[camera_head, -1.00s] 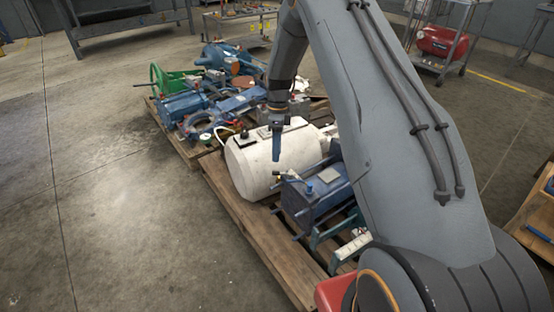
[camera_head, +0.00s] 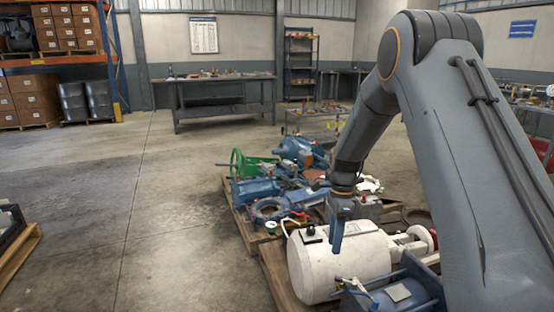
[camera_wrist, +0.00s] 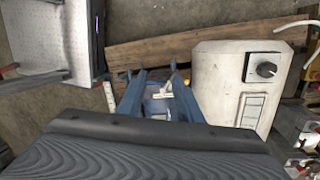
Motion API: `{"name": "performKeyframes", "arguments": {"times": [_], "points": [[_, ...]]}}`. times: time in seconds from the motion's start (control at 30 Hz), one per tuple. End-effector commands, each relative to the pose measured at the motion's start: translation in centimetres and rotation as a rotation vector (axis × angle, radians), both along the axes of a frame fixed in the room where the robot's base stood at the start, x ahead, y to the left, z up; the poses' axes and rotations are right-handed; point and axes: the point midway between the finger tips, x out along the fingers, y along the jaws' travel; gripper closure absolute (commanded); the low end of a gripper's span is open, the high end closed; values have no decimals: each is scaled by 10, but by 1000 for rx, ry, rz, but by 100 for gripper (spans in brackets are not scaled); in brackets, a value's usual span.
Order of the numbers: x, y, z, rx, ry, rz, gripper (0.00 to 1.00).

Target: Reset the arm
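My gripper (camera_head: 338,246) hangs from the arm with its blue fingers pointing down, in front of or above the white cylindrical tank (camera_head: 318,268) in the head view. In the wrist view my gripper (camera_wrist: 155,76) shows two blue fingers standing apart. A blue-grey part with a white piece (camera_wrist: 164,95) shows between them; it looks to lie beyond the fingers, and I see no grip on it. The arm is bent, rising at the right and coming down to the wrist.
Pallets (camera_head: 240,222) carry a green handwheel (camera_head: 237,164), blue machine parts (camera_head: 255,190) and a blue motor unit (camera_head: 405,290). A light box with a knob (camera_wrist: 238,85) is near the gripper in the wrist view. A workbench (camera_head: 225,82) stands behind. The floor at left is mostly open.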

Motion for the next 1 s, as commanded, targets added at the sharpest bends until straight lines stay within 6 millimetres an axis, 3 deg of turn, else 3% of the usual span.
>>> {"name": "performKeyframes", "arguments": {"times": [0.03,0.2,0.5,0.7,1.0], "points": [[-10,10,18,9,-14,75,67],[-49,35,63,37,-53,336,67],[-131,70,124,80,-114,797,67],[-193,85,151,102,-153,1107,67],[-280,94,167,126,-196,1521,67]]}}
